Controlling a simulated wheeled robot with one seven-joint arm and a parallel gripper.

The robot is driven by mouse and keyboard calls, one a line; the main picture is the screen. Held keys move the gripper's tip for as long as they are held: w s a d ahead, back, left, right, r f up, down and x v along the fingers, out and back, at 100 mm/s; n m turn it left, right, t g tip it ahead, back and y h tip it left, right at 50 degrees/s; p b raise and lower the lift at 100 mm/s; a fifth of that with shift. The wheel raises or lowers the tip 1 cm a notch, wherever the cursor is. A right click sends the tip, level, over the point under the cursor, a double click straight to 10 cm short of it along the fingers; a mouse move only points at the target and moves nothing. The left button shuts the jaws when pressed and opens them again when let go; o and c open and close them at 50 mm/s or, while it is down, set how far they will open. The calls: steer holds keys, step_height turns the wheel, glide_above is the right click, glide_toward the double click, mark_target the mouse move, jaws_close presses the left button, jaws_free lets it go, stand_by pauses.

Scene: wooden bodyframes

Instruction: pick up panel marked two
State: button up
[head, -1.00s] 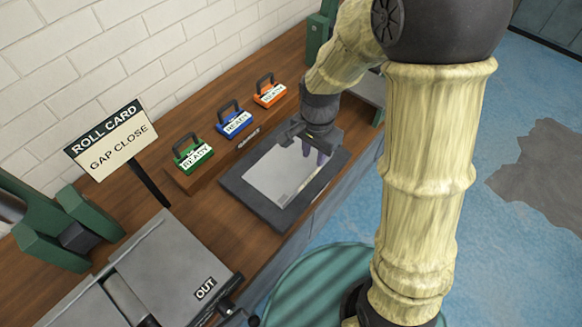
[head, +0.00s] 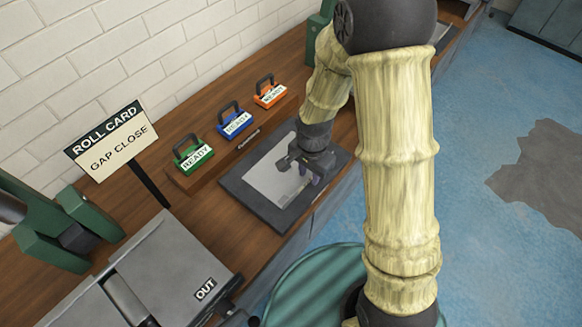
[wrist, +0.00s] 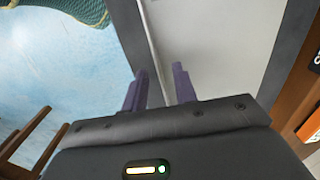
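A light grey panel (head: 268,180) lies flat in a dark tray (head: 250,208) on the wooden bench. No number can be read on it, and my gripper hides part of it. My gripper (head: 306,172) is over the panel's right part in the head view. In the wrist view, its two purple fingers (wrist: 158,88) stand apart with a gap between them. The panel (wrist: 220,40) fills the area beyond the right finger, and its pale edge runs down towards the gap. I cannot tell whether the fingers touch it.
Green, blue (head: 234,122) and orange "READY" blocks stand on a wooden ledge behind the tray. A "ROLL CARD GAP CLOSE" sign (head: 112,143) and a grey roller machine marked "OUT" (head: 180,262) are at the left. A green round surface (head: 310,285) is in front.

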steer(key=shift+f, duration=0.7)
jaws_close()
